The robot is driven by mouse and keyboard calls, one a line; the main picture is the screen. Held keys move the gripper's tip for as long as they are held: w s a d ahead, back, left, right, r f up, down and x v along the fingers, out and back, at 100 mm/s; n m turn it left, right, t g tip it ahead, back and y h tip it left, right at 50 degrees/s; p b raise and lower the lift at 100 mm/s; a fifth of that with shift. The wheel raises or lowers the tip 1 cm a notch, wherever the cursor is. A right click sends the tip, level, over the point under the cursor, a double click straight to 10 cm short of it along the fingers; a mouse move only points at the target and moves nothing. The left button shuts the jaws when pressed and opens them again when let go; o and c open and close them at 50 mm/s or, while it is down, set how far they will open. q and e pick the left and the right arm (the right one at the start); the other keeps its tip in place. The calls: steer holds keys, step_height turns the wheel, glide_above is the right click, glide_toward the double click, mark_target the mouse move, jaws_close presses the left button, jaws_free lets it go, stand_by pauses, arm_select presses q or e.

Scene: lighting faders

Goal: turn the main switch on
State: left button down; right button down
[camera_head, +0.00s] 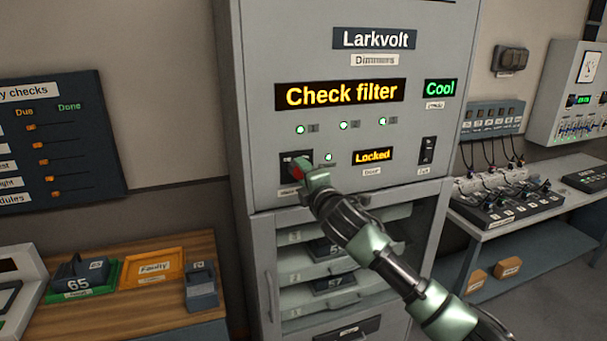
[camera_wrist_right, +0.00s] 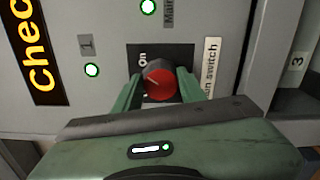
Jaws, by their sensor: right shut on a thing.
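The main switch is a red round knob (camera_wrist_right: 161,82) on a black plate on the grey dimmer cabinet. A white "On" label (camera_wrist_right: 143,59) sits beside the knob, and a "Main switch" label (camera_wrist_right: 211,67) runs along the plate's edge. A faint light mark shows on the knob's face; its exact setting is hard to tell. My right gripper (camera_wrist_right: 160,88) has its green fingers on either side of the knob and is shut on it. In the head view, my right gripper (camera_head: 308,176) covers most of the knob (camera_head: 297,172). My left gripper is not in view.
The cabinet's displays read "Check filter" (camera_head: 339,94), "Cool" (camera_head: 440,88) and "Locked" (camera_head: 373,155). Several green lamps are lit. A small black switch (camera_head: 428,150) sits to the right. A wooden bench (camera_head: 195,247) stands left, a fader table (camera_head: 545,206) right.

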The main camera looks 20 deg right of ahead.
steer(key=shift+f+m, duration=0.15)
steer(key=shift+m, duration=0.65)
steer(key=c, duration=0.8)
jaws_free()
steer(key=shift+c, duration=0.2)
steer(key=s+b, duration=0.2)
steer(key=s, duration=0.5)
steer(key=shift+s+d+b, duration=0.2)
steer(key=shift+s+b, duration=0.15)
steer(key=shift+s, duration=0.05)
